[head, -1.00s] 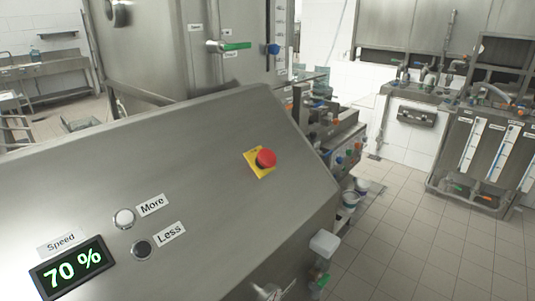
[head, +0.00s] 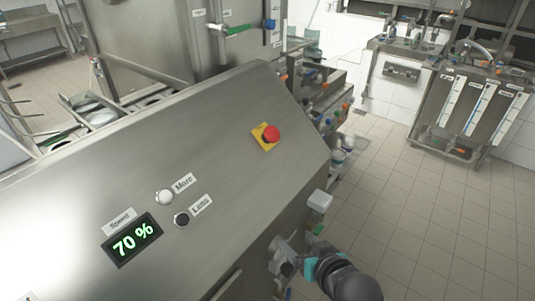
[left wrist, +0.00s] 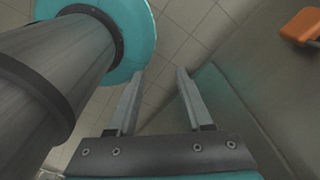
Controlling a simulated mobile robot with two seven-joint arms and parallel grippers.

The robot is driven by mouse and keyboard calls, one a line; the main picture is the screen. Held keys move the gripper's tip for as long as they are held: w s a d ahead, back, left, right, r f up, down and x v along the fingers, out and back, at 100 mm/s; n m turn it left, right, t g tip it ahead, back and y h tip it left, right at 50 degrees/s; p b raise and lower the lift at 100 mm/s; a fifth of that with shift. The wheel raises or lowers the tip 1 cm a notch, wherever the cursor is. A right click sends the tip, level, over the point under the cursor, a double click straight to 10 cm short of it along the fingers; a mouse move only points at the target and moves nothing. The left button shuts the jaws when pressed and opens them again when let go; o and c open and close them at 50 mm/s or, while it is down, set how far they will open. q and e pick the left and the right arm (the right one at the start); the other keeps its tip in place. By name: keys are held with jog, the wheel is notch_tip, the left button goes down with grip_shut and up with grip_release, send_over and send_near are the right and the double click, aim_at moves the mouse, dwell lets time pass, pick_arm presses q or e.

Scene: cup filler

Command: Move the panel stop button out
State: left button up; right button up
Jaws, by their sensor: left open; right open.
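The panel stop button (head: 271,133) is a red mushroom knob on a yellow square plate (head: 262,141), near the right end of the sloped steel panel (head: 235,150). Nothing touches it. My right gripper (head: 279,256) is low at the panel's front right side, below and apart from the button; its fingers are small and hard to make out in the head view. My left gripper (left wrist: 159,74) is open and empty in the left wrist view, with floor tiles and a steel surface beyond its fingers. It does not show in the head view.
The panel bears a speed display (head: 132,240) reading 70 %, a white More button (head: 164,196) and a dark Less button (head: 182,220). An orange part (left wrist: 300,25) shows in the left wrist view. Tiled floor at right is clear.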

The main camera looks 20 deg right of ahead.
aim_at(274, 134)
jog(key=w+r+m+t+y, duration=0.1)
jog(key=w+r+t, duration=0.2)
jog(key=r, duration=0.6)
jog(key=w+r+m+t, duration=0.1)
jog(key=w+r+t, duration=0.3)
jog(key=r, duration=0.4)
jog(key=w, duration=0.9)
jog(key=w+a, duration=0.1)
jog(key=w, duration=0.4)
jog(key=shift+w+p, duration=0.25)
jog(key=shift+p, duration=0.15)
grip_shut()
